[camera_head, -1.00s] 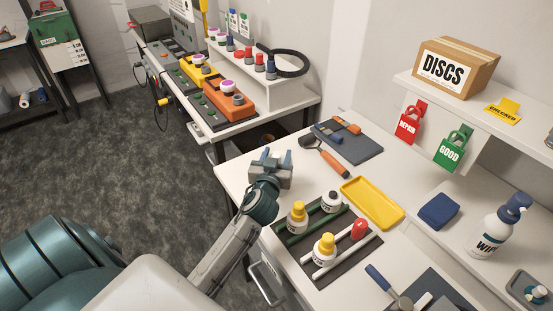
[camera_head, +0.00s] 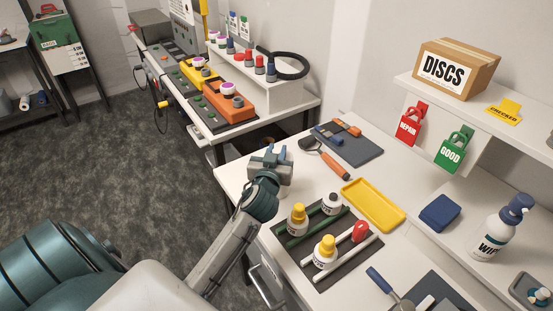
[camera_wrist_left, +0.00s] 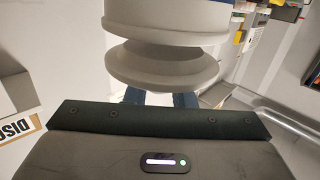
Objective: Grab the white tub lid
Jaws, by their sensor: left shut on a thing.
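My left gripper (camera_head: 275,151) is over the back left corner of the white bench, its fingers closed. In the left wrist view, a pale round lid (camera_wrist_left: 165,62) with a wide flange sits right at the blue fingers (camera_wrist_left: 158,98), which are partly hidden behind it. A larger white round tub (camera_wrist_left: 170,14) shows just past the lid, cut off by the top edge. Whether lid and tub touch I cannot tell. My right gripper is not in view.
An orange-handled tool (camera_head: 334,165) and a dark mat (camera_head: 357,148) lie right of the gripper. A yellow tray (camera_head: 373,206) and a rack of bottles (camera_head: 322,262) are nearer. The white bench (camera_head: 232,172) ends at the left, with floor beyond.

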